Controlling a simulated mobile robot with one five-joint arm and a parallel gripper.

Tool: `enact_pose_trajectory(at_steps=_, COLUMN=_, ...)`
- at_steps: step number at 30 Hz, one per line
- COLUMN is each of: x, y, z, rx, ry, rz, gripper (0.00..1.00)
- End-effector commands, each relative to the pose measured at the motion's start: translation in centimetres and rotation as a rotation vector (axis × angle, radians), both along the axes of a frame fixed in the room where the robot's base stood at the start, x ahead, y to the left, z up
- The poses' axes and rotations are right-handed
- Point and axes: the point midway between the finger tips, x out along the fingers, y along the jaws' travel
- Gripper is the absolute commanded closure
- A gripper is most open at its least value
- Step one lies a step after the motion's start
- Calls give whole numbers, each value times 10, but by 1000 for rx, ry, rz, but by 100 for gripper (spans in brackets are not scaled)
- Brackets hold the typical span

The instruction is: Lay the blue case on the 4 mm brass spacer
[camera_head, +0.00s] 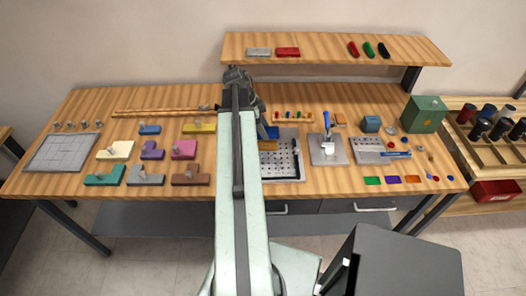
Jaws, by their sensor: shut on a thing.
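The blue case (270,132) shows as a small blue patch just right of my arm, at the upper part of a dark plate with holes (293,165). My gripper (263,121) is at the blue case, mostly hidden behind my own arm, and is shut on it. A flat brass-yellow piece (268,146), which looks like the brass spacer, shows just in front of the case on the plate. Its thickness cannot be read, and whether the case touches it cannot be told.
Several coloured blocks with knobs (115,151) fill the left side. A green box (424,113) stands at the right. A raised shelf (335,48) spans the back.

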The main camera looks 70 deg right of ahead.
Motion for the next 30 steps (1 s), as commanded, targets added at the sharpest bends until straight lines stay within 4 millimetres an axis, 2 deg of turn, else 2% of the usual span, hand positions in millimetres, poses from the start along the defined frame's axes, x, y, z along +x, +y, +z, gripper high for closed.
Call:
enact_pose_trajectory(at_steps=1, x=0, y=0, z=-24, rx=0, ry=0, rz=0, gripper=87)
enact_pose_trajectory(at_steps=3, x=0, y=0, z=-31, rx=0, ry=0, rz=1, gripper=87)
enact_pose_trajectory(at_steps=8, x=1, y=0, z=-28, rx=0, ry=0, rz=1, gripper=87)
enact_pose_trajectory(at_steps=16, x=1, y=0, z=-69, rx=0, ry=0, rz=2, gripper=87)
enact_pose_trajectory(at_steps=23, x=1, y=0, z=-65, rx=0, ry=0, rz=2, gripper=87)
enact_pose_trajectory(at_steps=27, x=1, y=0, z=-69, rx=0, ry=0, rz=2, gripper=87)
enact_pose_trajectory(at_steps=28, x=1, y=0, z=-69, rx=0, ry=0, rz=3, gripper=43)
enact_pose_trajectory(at_steps=29, x=1, y=1, z=-68, rx=0, ry=0, rz=3, gripper=37)
enact_pose_trajectory(at_steps=30, x=1, y=1, z=-68, rx=0, ry=0, rz=3, gripper=37)
